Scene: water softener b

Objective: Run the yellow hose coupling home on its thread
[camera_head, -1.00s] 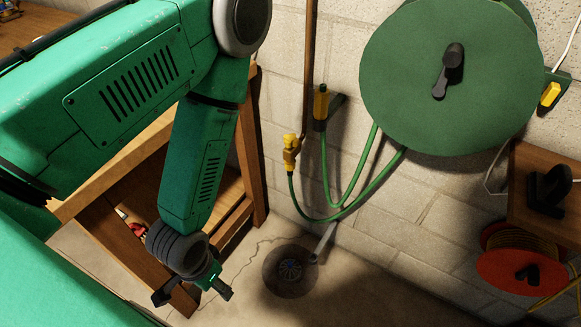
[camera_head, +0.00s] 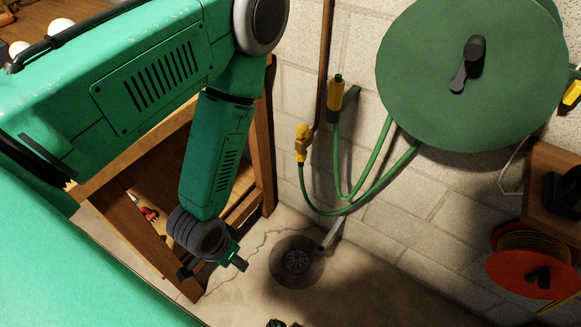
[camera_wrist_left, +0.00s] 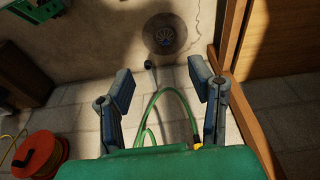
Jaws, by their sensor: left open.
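The yellow hose coupling (camera_head: 302,143) is at the lower end of the brown wall pipe (camera_head: 322,70). A green hose (camera_head: 322,212) hangs from it in a loop; how far the coupling is on its thread is too small to tell. My left gripper (camera_head: 213,269) is open and empty, low beside the wooden bench, below and left of the coupling and apart from it. In the left wrist view the spread fingers (camera_wrist_left: 160,88) have nothing between them in contact. A bit of yellow (camera_wrist_left: 197,147) shows there by the right finger's base, mostly hidden by the gripper body.
A green hose reel (camera_head: 425,95) is on the block wall. A second yellow fitting (camera_head: 336,92) hangs beside the pipe. The wooden bench (camera_head: 262,150) stands behind my arm. A floor drain (camera_head: 297,262) and a red cable reel (camera_head: 530,270) are to the right. The floor between is clear.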

